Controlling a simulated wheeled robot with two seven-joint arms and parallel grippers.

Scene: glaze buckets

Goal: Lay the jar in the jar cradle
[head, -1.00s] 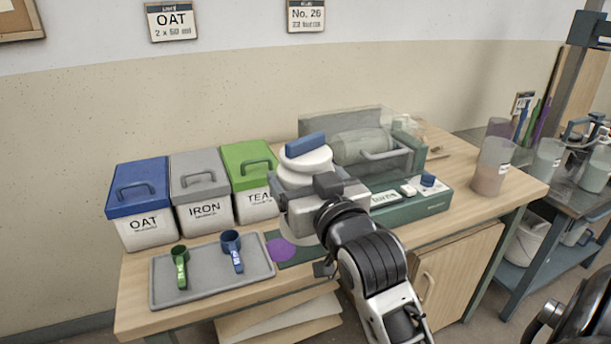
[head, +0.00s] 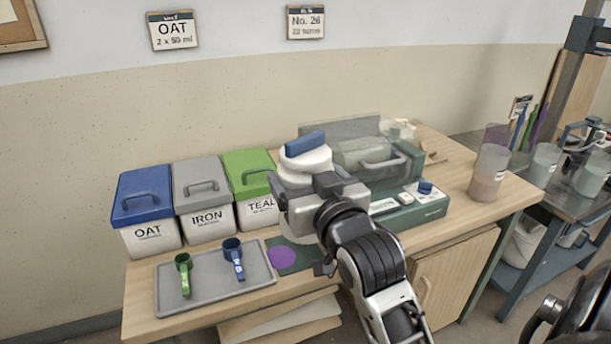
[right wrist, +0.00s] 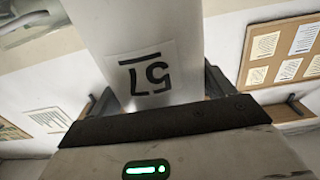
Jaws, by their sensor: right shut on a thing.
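A white jar (head: 305,160) with a blue bar across its top stands upright in my right gripper (head: 300,200). The gripper is shut on it, over the bench and in front of the green machine. In the right wrist view the pale jar wall (right wrist: 120,30) rises between the fingers, with a label reading 57 upside down. A green machine (head: 415,213) with a clear cover (head: 345,128) is behind and right of the jar. A pale cylinder form (head: 360,151) shows through the cover; I cannot make out the cradle clearly. My left gripper is not in view.
OAT (head: 150,238), IRON (head: 208,222) and TEAL (head: 260,212) buckets stand at left. A grey tray (head: 205,290) holds green (head: 184,275) and blue (head: 234,258) scoops. A purple disc (head: 282,257) lies in front of the jar. A clear beaker (head: 490,172) stands right of the machine.

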